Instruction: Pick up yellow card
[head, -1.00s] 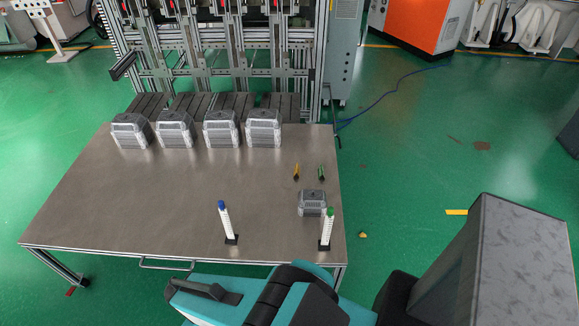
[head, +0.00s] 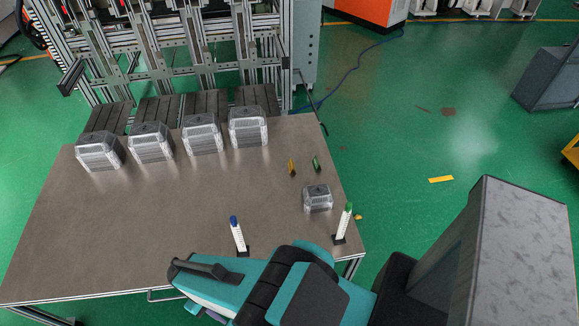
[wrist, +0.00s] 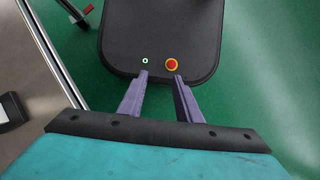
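A small yellow piece (head: 292,167), likely the yellow card, is on the right part of the metal table (head: 190,215) in the head view. It is too small to make out its shape well. A similar green piece (head: 316,163) is just right of it. My gripper (wrist: 160,76) shows in the wrist view with two purple fingers apart and nothing between them. It points over a black rounded panel with a red button, away from the yellow piece. The yellow piece is not in the wrist view.
Several foil-like trays (head: 202,135) line the table's back edge. One smaller grey tray (head: 317,198) sits nearer, below the yellow piece. A blue-topped white post (head: 238,236) and a green-topped one (head: 343,222) stand near the front. The middle of the table is clear.

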